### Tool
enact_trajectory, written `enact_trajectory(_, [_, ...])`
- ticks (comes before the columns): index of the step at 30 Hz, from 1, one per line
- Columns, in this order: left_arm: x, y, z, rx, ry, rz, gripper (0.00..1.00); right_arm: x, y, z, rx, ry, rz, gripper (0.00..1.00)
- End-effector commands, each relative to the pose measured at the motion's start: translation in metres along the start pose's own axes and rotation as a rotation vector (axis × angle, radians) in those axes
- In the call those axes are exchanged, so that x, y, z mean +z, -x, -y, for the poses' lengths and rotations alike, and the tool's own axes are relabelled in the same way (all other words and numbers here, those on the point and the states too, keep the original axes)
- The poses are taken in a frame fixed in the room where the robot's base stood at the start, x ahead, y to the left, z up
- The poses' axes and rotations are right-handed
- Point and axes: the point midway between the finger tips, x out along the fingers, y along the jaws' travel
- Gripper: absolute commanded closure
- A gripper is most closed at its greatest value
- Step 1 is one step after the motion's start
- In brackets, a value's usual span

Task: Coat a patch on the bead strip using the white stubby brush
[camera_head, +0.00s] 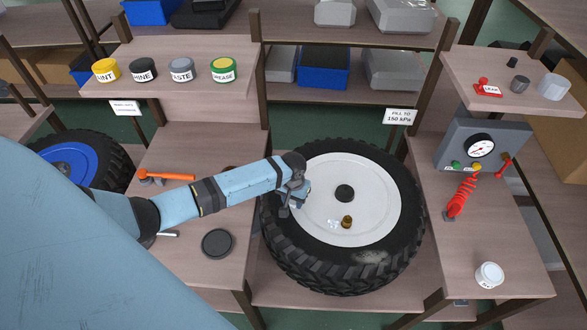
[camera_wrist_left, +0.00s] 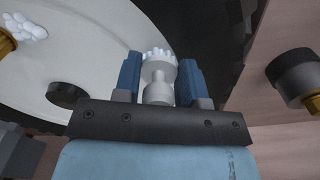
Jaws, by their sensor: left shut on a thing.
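My left gripper (camera_head: 292,198) is over the left side of the white wheel disc (camera_head: 378,190), near its edge with the black tyre (camera_head: 285,255). In the left wrist view, my left gripper (camera_wrist_left: 160,82) is shut on the white stubby brush (camera_wrist_left: 157,90), which has a bumpy white tip pointing away from me. The bead strip cannot be told apart clearly from the disc edge and tyre. A pale smear (camera_head: 370,257) shows on the tyre's lower right. My right gripper is out of view.
A brass piece (camera_head: 347,222) with white foam and a black hub cap (camera_head: 344,193) are on the disc. A white tub (camera_head: 489,274) stands on the right bench. An orange hammer (camera_head: 168,176) and a black disc (camera_head: 216,243) lie on the left bench.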

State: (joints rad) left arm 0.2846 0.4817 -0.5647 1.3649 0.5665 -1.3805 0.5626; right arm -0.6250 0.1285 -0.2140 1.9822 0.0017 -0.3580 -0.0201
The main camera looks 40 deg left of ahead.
Motion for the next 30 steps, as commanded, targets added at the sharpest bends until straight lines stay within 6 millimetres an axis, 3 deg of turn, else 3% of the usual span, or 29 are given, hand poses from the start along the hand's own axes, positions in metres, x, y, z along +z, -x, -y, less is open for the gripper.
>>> enact_trajectory(1, [0.018,-0.013,-0.004,-0.002,-0.004,0.035,1.00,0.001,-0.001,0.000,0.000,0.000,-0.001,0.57])
enact_trajectory(9, [0.020,-0.012,-0.004,-0.003,-0.003,0.037,0.99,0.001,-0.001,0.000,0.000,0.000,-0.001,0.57])
enact_trajectory(22, [-0.015,-0.010,0.011,-0.007,0.001,0.025,1.00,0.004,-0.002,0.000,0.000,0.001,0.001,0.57])
enact_trajectory(30, [-0.026,-0.007,0.015,-0.005,0.000,0.020,1.00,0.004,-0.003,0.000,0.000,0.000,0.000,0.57])
